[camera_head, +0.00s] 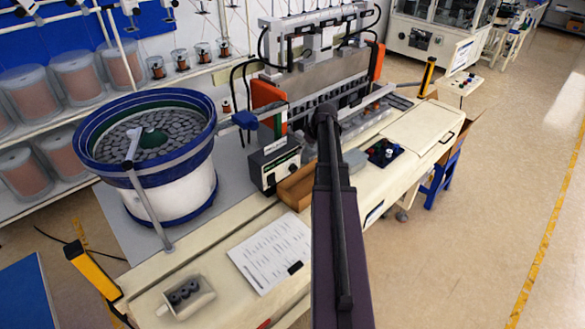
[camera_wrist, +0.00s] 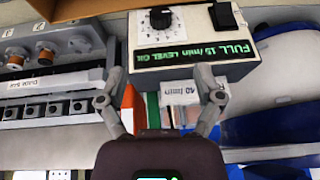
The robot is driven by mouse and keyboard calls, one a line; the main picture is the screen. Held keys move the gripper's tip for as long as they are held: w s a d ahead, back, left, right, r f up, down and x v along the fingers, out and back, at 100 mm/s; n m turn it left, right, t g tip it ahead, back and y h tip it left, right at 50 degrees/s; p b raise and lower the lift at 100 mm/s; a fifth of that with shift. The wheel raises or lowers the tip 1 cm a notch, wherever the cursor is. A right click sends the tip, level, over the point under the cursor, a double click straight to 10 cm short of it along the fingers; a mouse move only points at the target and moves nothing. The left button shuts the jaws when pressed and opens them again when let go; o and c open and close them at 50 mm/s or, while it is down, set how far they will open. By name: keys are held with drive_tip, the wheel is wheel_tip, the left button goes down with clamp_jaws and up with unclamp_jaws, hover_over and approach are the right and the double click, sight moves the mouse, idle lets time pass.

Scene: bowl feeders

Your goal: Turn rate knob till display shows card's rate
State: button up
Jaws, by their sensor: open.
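The black rate knob (camera_wrist: 160,18) sits on a round dial on the pale control box (camera_wrist: 205,20), near the top of the wrist view. Below it, the green-lettered display (camera_wrist: 193,50) seems to read "FULL 15/min LEVEL OK", though the letters are blurred. A white card (camera_wrist: 179,92) below the box seems to read "40/min". My gripper (camera_wrist: 161,98) is open and empty, its fingers spread either side of the card in the picture and apart from the knob. In the head view the control box (camera_head: 275,163) stands beside the bowl feeder; my arm hides the fingers.
The blue-rimmed bowl feeder (camera_head: 150,140) stands left of the box. A brown open bin (camera_head: 297,187) lies just in front of it. A paper sheet (camera_head: 270,252) and a small grey tray (camera_head: 186,297) lie on the bench. A machine with orange sides (camera_head: 268,98) stands behind.

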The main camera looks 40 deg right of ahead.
drive_tip(key=shift+f, duration=0.15)
drive_tip(key=b, duration=0.5)
approach(295, 167)
drive_tip(key=f, duration=0.2)
drive_tip(key=b+x, duration=0.2)
drive_tip(key=x, duration=0.1)
drive_tip(key=b+x, duration=0.5)
drive_tip(key=x, duration=0.1)
drive_tip(key=shift+w+r+b, duration=0.2)
drive_tip(key=shift+w+b, duration=0.15)
drive_tip(key=shift+w, duration=0.05)
drive_tip(key=shift+c, duration=0.3)
drive_tip(key=c, duration=1.1)
